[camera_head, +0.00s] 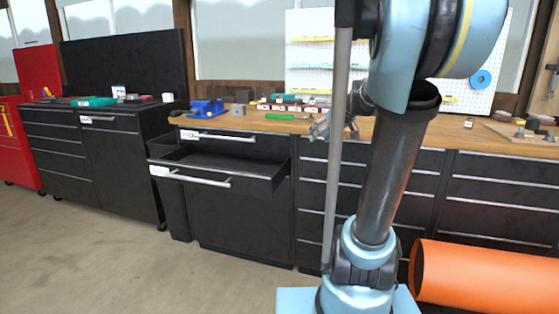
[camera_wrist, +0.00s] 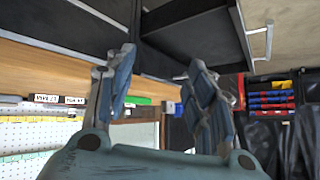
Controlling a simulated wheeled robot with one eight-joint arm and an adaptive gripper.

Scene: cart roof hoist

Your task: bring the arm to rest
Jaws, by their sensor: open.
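My gripper (camera_head: 321,128) is by the front edge of the wooden workbench in the head view, partly hidden by my own arm. In the wrist view its two blue-grey fingers (camera_wrist: 160,66) stand apart with nothing between them. My arm rises at the right of the head view and bends at the top. The black drawer (camera_head: 215,165) left of my gripper is pulled out and looks empty. It also shows in the wrist view with its handle (camera_wrist: 268,42), apart from the fingers.
A blue vise (camera_head: 207,107), a green item (camera_head: 280,117) and several small parts lie on the workbench (camera_head: 245,121). A black cabinet (camera_head: 85,150) and a red one (camera_head: 18,145) stand left. An orange cylinder (camera_head: 485,280) is low right. The floor at left is clear.

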